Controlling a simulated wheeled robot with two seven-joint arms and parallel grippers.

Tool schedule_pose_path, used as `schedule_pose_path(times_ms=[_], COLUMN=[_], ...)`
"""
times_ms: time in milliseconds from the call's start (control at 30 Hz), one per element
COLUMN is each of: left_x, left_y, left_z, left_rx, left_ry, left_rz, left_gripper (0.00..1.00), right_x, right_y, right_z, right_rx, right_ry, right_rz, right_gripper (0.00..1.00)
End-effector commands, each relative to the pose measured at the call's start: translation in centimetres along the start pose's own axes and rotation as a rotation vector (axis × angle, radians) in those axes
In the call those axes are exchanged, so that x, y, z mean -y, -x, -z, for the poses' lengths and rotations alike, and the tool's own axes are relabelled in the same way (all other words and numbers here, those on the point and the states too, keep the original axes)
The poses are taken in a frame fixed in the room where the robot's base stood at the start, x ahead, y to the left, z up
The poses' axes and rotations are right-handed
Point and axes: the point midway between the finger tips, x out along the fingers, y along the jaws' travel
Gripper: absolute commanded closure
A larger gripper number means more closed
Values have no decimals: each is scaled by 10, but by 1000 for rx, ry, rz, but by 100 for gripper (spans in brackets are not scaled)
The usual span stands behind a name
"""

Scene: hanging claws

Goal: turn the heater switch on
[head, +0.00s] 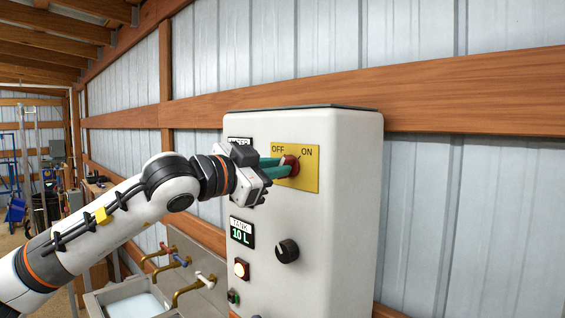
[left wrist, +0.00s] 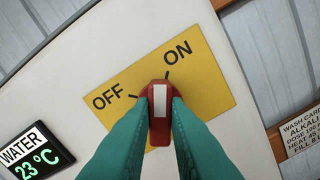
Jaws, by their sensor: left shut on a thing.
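The heater switch is a red knob (left wrist: 160,113) with a white stripe on a yellow plate (head: 310,176) marked OFF and ON. In the head view the red knob (head: 290,164) shows partly behind my fingers. My left gripper (head: 282,167) is shut on the knob, with one teal finger on each side. In the left wrist view my left gripper (left wrist: 160,120) grips the knob's sides. The white stripe points up in that view, closer to the ON mark than to the OFF mark. My right gripper is not in view.
The plate is on a white cabinet (head: 345,215) against a metal wall. Brass taps (head: 188,290) and a sink (head: 135,300) stand left of the cabinet.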

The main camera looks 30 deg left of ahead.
Motion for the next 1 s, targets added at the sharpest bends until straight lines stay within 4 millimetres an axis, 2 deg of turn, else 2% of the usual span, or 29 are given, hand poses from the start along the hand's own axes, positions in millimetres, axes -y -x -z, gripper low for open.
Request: schedule_pose_path(times_ms=[567,600,767,800,1000], left_x=[0,1,1,1,1], left_y=[1,0,0,0,0], left_z=[-3,-1,0,0,0], left_rx=[8,5,4,4,3], left_ry=[-188,-181,-179,-178,-178], left_rz=[-2,1,2,2,1], left_gripper=[100,79,53,49,49], right_x=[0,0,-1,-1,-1], right_y=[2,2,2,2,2], right_z=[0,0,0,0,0], right_rx=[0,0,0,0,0], right_ry=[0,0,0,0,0], right_rz=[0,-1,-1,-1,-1], right_gripper=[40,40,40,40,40])
